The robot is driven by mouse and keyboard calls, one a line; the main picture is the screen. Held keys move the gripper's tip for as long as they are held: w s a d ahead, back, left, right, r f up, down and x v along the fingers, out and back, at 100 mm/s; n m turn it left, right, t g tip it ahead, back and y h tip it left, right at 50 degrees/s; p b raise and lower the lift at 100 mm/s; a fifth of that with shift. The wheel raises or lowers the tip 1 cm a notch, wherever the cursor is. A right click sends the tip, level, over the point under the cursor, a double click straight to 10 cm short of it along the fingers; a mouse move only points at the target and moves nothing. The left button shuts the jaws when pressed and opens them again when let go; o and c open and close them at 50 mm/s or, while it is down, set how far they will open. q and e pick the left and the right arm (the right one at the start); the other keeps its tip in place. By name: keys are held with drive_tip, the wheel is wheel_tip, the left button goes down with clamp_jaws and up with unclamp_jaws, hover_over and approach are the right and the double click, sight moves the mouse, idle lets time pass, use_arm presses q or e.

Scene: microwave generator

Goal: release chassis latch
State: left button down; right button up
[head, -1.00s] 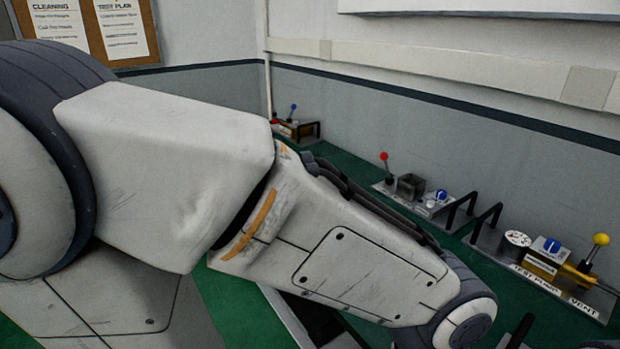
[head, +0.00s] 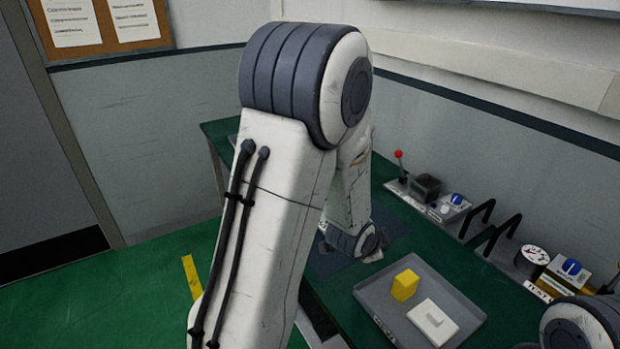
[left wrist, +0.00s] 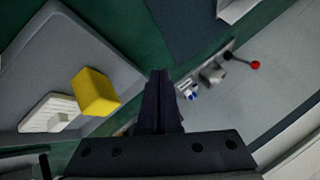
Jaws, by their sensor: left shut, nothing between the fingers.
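My left gripper (left wrist: 160,85) is shut and empty in the left wrist view, its dark fingers together above the green bench. In the head view my own left arm hides it. A fixture with a red-knobbed lever (head: 400,158), a dark box (head: 425,187) and a blue knob (head: 456,199) stands at the back of the bench. In the left wrist view the red knob (left wrist: 255,65) is beyond the fingertips to the right, apart from them. I cannot tell which part is the chassis latch. My right gripper is not in view.
A grey tray (head: 375,297) holds a yellow block (head: 405,285) and a white plate-like part (head: 433,322). Black handles (head: 490,230) and a panel with a gauge (head: 532,258) stand at the right along the wall. Part of my right arm shows at the lower right.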

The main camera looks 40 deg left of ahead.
use_arm(q)
drive_tip(key=w+a, duration=0.1)
drive_tip(key=a, duration=0.1)
drive_tip(key=w+a+m+t, duration=0.1)
drive_tip(key=a, duration=0.1)
drive_tip(key=w+a+t+y, duration=0.1)
drive_tip(key=a, duration=0.1)
drive_tip(key=shift+a+f+m+p, duration=0.15)
drive_tip(key=shift+a+m+p, duration=0.1)
drive_tip(key=shift+m+p, duration=0.05)
drive_tip(key=a+t, duration=0.1)
drive_tip(key=a, duration=0.1)
drive_tip(key=a+m, duration=0.1)
drive_tip(key=a, duration=0.1)
drive_tip(key=a+t+y, duration=0.1)
drive_tip(key=a, duration=0.1)
drive_tip(key=shift+w+r+t+p, duration=0.25)
drive_tip(key=shift+t+p, duration=0.05)
drive_tip(key=shift+p, duration=0.05)
drive_tip(key=s+a+r+m+t+y+p, duration=0.15)
drive_tip(key=s+a+t+y, duration=0.25)
drive_tip(key=a, duration=0.4)
drive_tip(key=a+r+p+x, duration=0.1)
drive_tip(key=p+x, duration=0.3)
drive_tip(key=x, duration=0.6)
drive_tip(key=s+a, duration=0.1)
drive_tip(key=s+a+p, duration=0.1)
drive_tip(key=shift+s+a+f+m, duration=0.2)
drive_tip(key=shift+s+a+m, duration=0.05)
drive_tip(key=shift+a+m, duration=0.15)
